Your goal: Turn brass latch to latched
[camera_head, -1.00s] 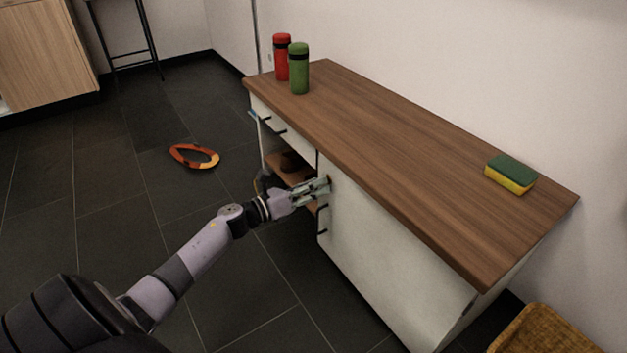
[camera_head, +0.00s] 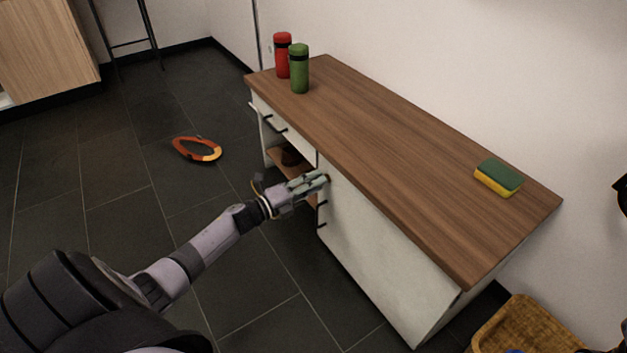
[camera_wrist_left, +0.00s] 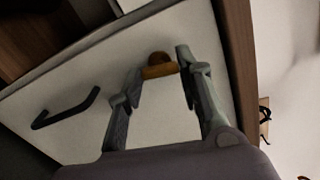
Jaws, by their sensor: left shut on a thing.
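The brass latch (camera_wrist_left: 158,68) shows in the left wrist view on the white cabinet door (camera_wrist_left: 165,118), near the door's edge. My left gripper (camera_wrist_left: 157,72) has its two fingertips on either side of the latch and is shut on it. In the head view my left gripper (camera_head: 322,180) is at the upper left corner of the cabinet door (camera_head: 375,240), just under the countertop, and hides most of the latch. My right gripper does not show.
A black handle (camera_wrist_left: 66,110) is on the door near the latch. The wooden countertop (camera_head: 400,150) bears a red bottle (camera_head: 283,58), a green bottle (camera_head: 299,70) and a sponge (camera_head: 498,178).

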